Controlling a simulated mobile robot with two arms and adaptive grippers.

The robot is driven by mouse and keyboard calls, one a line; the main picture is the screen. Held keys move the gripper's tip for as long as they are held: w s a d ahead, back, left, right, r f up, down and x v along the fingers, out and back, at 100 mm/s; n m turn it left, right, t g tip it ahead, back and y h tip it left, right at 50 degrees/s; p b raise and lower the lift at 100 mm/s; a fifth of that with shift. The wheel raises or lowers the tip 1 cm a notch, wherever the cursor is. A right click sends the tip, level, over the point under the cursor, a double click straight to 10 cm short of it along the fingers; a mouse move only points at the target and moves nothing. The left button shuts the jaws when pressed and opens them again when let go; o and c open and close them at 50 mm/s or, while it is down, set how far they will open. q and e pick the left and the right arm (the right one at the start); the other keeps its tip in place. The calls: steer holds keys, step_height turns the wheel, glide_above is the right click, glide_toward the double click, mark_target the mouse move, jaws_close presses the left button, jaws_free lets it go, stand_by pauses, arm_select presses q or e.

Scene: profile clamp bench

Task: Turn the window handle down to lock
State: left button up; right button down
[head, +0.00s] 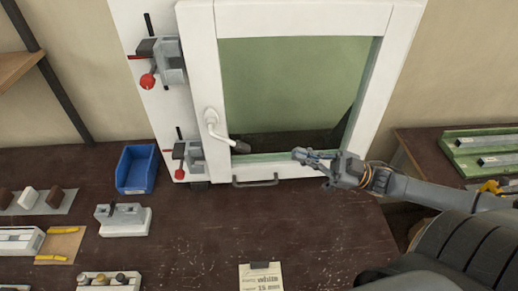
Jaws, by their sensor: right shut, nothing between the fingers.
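The white window frame (205,75) stands upright at the back of the bench, around a greenish pane (290,85). The window handle (222,134) is on the left side of the frame. My right gripper (298,154) reaches in from the right, in front of the lower part of the pane. It is shut and empty, apart from the handle and to the right of its grip. My left gripper is not in view.
Two clamps with red knobs, an upper one (170,65) and a lower one (187,155), sit at the frame's left side. A blue bin (137,168) and a grey-white block fixture (123,219) stand on the dark bench (200,235). The bench's middle is mostly clear around a paper note (261,278).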

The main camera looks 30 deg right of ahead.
steer(key=w+a+p, duration=0.3)
steer(key=w+a, duration=0.3)
steer(key=a, duration=0.1)
steer(key=shift+w+a+r, duration=0.25)
steer(key=shift+w+a, duration=0.15)
steer(key=w+a+f+m+t+y+b, duration=0.1)
steer(key=w+a+f+t+y+b, duration=0.1)
steer(key=b, duration=1.2)
steer(key=shift+a+f+t+y, duration=0.7)
steer(key=shift+a+f, duration=0.45)
steer(key=shift+f, duration=0.7)
